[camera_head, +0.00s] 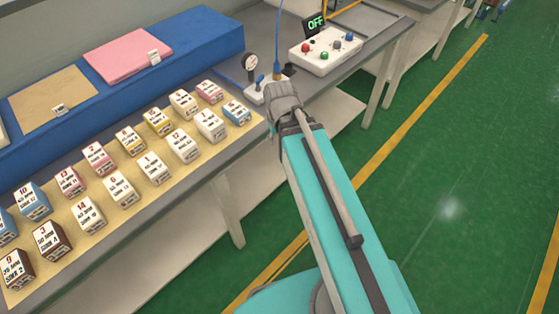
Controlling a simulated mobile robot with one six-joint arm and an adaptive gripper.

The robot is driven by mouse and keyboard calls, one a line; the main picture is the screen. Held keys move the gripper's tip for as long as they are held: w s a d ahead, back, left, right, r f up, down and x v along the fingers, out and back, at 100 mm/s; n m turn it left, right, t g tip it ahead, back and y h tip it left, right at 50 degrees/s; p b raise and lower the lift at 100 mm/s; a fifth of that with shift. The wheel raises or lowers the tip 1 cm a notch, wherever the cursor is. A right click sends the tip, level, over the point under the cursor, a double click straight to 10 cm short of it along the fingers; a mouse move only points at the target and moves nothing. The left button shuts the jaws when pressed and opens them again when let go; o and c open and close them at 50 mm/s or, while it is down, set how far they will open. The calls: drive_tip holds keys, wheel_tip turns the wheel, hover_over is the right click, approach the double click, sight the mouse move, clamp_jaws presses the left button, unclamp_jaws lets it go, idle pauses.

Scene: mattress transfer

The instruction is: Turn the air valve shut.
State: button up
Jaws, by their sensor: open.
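My gripper (274,100) is at the front right of this unit, at the end of my turquoise arm. My wrist covers the gripper's fingers and part of the unit. I cannot tell whether they touch.
Several numbered blocks (152,168) fill a tan mat on the left. A blue platform (205,40) carries a pink pad (118,52).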

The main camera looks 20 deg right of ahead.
wheel_tip(320, 180, down, 8)
drive_tip(key=b, duration=0.7)
drive_tip(key=shift+s, duration=0.35)
drive_tip(key=shift+f+b, duration=0.1)
drive_tip(key=shift+b, duration=0.2)
drive_tip(key=w+r+p, duration=0.2)
drive_tip(key=r+p, duration=1)
drive_tip(key=w+r+p, duration=0.2)
drive_tip(key=r+p, duration=1)
drive_tip(key=w+r+m+p, duration=0.2)
drive_tip(key=w+m, duration=0.2)
drive_tip(key=w, duration=0.7)
drive_tip(key=w+r+m+p, duration=0.2)
drive_tip(key=w+m, duration=0.2)
drive_tip(key=w, duration=0.7)
drive_tip(key=shift+d, duration=0.35)
drive_tip(key=shift+r, duration=0.1)
